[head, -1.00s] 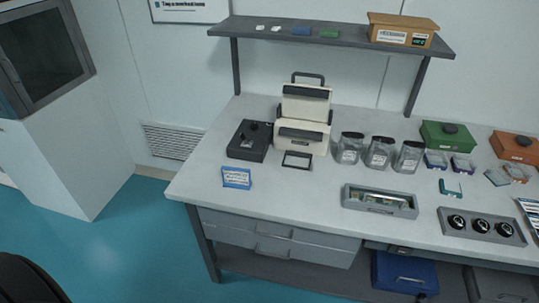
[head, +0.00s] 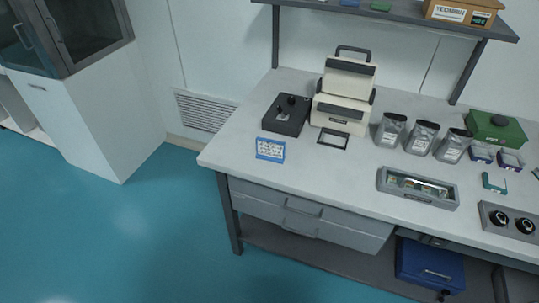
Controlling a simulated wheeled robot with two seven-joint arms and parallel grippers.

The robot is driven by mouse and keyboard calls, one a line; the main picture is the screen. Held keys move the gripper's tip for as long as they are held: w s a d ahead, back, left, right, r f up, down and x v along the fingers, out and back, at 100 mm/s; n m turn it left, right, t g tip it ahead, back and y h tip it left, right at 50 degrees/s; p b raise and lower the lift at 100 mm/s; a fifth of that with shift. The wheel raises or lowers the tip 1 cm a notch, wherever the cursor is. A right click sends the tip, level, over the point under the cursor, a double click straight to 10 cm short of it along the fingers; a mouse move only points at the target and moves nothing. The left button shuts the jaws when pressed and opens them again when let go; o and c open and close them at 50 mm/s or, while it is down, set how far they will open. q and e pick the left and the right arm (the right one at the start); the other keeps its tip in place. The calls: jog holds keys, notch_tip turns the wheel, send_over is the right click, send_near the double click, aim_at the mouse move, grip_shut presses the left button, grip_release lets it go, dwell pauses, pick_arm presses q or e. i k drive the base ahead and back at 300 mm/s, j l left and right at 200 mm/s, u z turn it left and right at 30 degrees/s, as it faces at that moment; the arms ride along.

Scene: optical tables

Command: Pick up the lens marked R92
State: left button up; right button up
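No lens with a readable R92 mark shows in the head view. Two round dark pieces with pale centres (head: 511,222) sit in a grey holder (head: 486,221) at the right edge; I cannot tell whether they are lenses or read any mark on them. A grey tray (head: 417,188) with small items inside lies on the table (head: 230,150). Neither of my grippers is in view.
A cream case (head: 343,100), a black box (head: 286,115) and several silvery pouches (head: 424,137) stand on the table. A green box (head: 496,130) is at the right. A shelf (head: 400,20) hangs above. The blue floor at the left is clear.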

aim_at(500, 219)
jog(key=l+z, duration=0.2)
jog(key=z, duration=0.2)
jog(key=i+l+z, duration=0.1)
jog(key=z, duration=0.35)
jog(key=i+l+z, duration=0.1)
jog(key=z, duration=0.3)
jog(key=i+l+z, duration=0.1)
jog(key=z, duration=0.35)
jog(key=i+l, duration=0.4)
jog(key=k+j+z, duration=0.15)
jog(key=j+z, duration=0.15)
jog(key=z, duration=0.2)
jog(key=k+j+z, duration=0.15)
jog(key=z, duration=0.3)
jog(key=j, duration=0.1)
